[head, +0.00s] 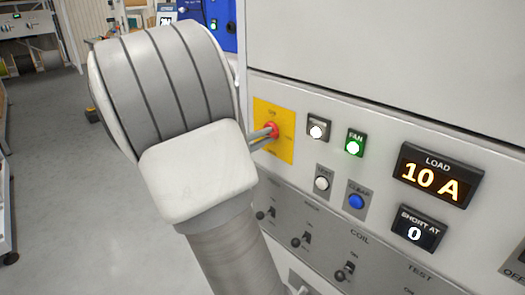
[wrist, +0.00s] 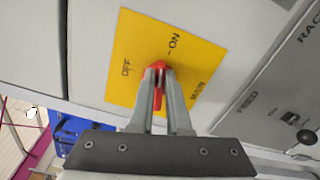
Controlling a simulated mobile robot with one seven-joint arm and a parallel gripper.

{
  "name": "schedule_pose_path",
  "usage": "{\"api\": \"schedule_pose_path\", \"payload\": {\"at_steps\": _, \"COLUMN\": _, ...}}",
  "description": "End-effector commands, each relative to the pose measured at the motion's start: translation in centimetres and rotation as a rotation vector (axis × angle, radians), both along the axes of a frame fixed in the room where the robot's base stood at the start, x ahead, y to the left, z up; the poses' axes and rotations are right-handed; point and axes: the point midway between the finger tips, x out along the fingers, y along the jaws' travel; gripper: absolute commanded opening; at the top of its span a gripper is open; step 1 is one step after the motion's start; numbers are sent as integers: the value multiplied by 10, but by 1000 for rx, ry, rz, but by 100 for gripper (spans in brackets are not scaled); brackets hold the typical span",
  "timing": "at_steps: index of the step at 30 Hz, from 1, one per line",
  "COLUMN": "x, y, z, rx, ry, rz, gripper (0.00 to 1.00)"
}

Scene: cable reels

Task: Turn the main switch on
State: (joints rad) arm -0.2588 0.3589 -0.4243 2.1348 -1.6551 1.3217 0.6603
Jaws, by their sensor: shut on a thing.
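The main switch is a red knob (head: 272,130) on a yellow plate (head: 287,147) on the grey panel. In the wrist view the yellow plate (wrist: 208,66) bears the words OFF, ON and MAIN, and the red knob (wrist: 160,65) stands between the OFF and ON marks. My gripper (wrist: 161,74) is shut on the knob, with one finger on each side. The fingers hide part of it, and I cannot tell exactly which mark it points to. In the head view my gripper (head: 264,135) reaches the knob from the left.
Right of the plate are a white button (head: 316,132), a lit green FAN button (head: 354,147), another white button (head: 322,184) and a blue CLEAR button (head: 356,201). The LOAD display (head: 437,176) reads 10 A. Several toggle levers sit below. Open floor (head: 50,160) lies left.

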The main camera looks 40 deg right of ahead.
Motion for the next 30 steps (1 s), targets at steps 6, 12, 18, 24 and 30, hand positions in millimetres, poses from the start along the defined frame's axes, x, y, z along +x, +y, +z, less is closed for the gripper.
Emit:
{"api": "schedule_pose_path", "payload": {"at_steps": 6, "x": -1, "y": 0, "z": -8, "rx": 12, "ry": -146, "rz": 0, "gripper": 0}}
{"api": "schedule_pose_path", "payload": {"at_steps": 12, "x": -1, "y": 0, "z": -8, "rx": 19, "ry": -228, "rz": 0, "gripper": 0}}
{"api": "schedule_pose_path", "payload": {"at_steps": 18, "x": -1, "y": 0, "z": -6, "rx": 23, "ry": -267, "rz": -1, "gripper": 0}}
{"api": "schedule_pose_path", "payload": {"at_steps": 24, "x": -1, "y": 0, "z": -6, "rx": 24, "ry": -275, "rz": -1, "gripper": 0}}
{"api": "schedule_pose_path", "payload": {"at_steps": 30, "x": -1, "y": 1, "z": -6, "rx": 24, "ry": -275, "rz": -1, "gripper": 0}}
